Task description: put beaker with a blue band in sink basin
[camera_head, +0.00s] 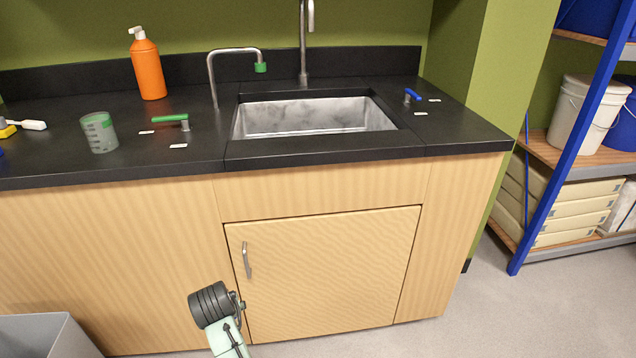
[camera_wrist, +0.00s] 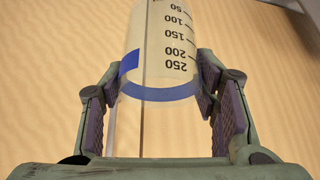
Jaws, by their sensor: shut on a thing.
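The beaker with a blue band (camera_wrist: 165,40) is clear, with black volume marks that read upside down in the wrist view. My gripper (camera_wrist: 160,105) is shut on it, with one finger pad on each side near the blue band. Wood-grain panelling fills the background behind it. In the head view, part of my arm shows low in front of the cabinet; the held beaker cannot be made out there. The sink basin (camera_head: 312,116) is a grey metal recess in the black counter, above and to the right of my arm. It looks empty.
A green-marked beaker (camera_head: 99,132), an orange pump bottle (camera_head: 148,68) and a toothbrush (camera_head: 32,125) stand or lie on the left counter. A green-tipped spout (camera_head: 234,52) and tall faucet (camera_head: 303,40) rise behind the basin. A grey bin (camera_head: 45,337) stands lower left.

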